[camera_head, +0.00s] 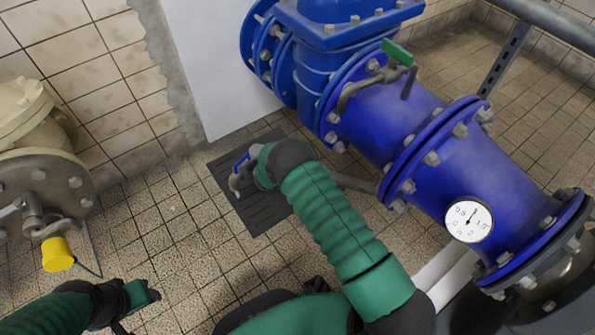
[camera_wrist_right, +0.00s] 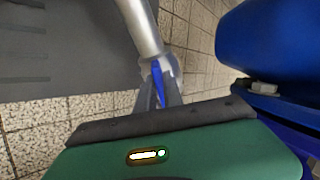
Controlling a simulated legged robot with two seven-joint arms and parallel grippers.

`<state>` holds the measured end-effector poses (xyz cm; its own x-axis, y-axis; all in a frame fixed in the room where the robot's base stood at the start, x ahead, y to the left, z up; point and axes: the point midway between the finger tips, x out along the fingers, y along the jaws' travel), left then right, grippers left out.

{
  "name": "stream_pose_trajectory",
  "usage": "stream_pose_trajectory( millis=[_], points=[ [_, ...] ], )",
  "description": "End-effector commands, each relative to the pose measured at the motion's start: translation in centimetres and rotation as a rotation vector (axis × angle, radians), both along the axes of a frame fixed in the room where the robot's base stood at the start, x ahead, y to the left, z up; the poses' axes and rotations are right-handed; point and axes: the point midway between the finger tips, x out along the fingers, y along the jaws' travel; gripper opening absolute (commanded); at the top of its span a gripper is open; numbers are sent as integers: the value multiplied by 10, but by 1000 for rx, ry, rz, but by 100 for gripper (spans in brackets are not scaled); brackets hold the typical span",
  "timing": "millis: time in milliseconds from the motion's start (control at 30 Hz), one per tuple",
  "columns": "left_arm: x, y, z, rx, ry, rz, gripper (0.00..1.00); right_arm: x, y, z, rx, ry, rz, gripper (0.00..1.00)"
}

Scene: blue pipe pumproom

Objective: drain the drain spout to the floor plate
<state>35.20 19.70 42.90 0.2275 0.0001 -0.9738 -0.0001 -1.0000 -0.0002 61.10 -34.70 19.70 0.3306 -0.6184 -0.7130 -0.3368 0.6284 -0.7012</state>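The drain spout (camera_head: 236,182) is a grey metal tap with a blue lever (camera_head: 240,161), low over the dark grooved floor plate (camera_head: 262,213). In the right wrist view, the blue lever (camera_wrist_right: 158,82) stands between the narrow dark fingers of my right gripper (camera_wrist_right: 160,90), which look shut on it. A grey pipe (camera_wrist_right: 140,28) runs up from the tap there, and the floor plate (camera_wrist_right: 50,55) lies to the left. In the head view my right gripper (camera_head: 254,163) is at the lever and partly hides the tap. My left gripper (camera_head: 140,297) is at lower left, away from the spout; its fingers are unclear.
A large blue flanged pipe (camera_head: 430,120) with a green-handled valve (camera_head: 397,53) and a round gauge (camera_head: 469,221) fills the right. A cream pump (camera_head: 30,125) with a yellow cap (camera_head: 57,254) stands at left. Tiled floor between them is free.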

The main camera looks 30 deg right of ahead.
Motion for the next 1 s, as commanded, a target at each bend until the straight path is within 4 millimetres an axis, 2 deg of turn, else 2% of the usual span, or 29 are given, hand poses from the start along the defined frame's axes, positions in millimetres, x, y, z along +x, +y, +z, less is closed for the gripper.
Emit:
stream_pose_trajectory(
  millis=[67,300,500,767,800,933,1000],
  points=[
    [0,0,0,0,0,0,49,0,0,0,1,0,0,0],
    [0,0,0,0,0,0,49,0,1,-1,2,1,0,0],
    [0,0,19,0,0,0,49,-3,4,-1,-61,83,103,0],
    [0,0,16,0,0,0,49,-3,5,-5,-72,96,122,0],
    [0,0,16,0,0,0,49,-3,5,-5,-71,95,121,16],
    [0,0,16,0,0,0,49,-3,5,-5,-72,94,120,32],
    [0,0,16,0,0,0,49,-3,4,-5,-72,94,120,33]
  ],
)
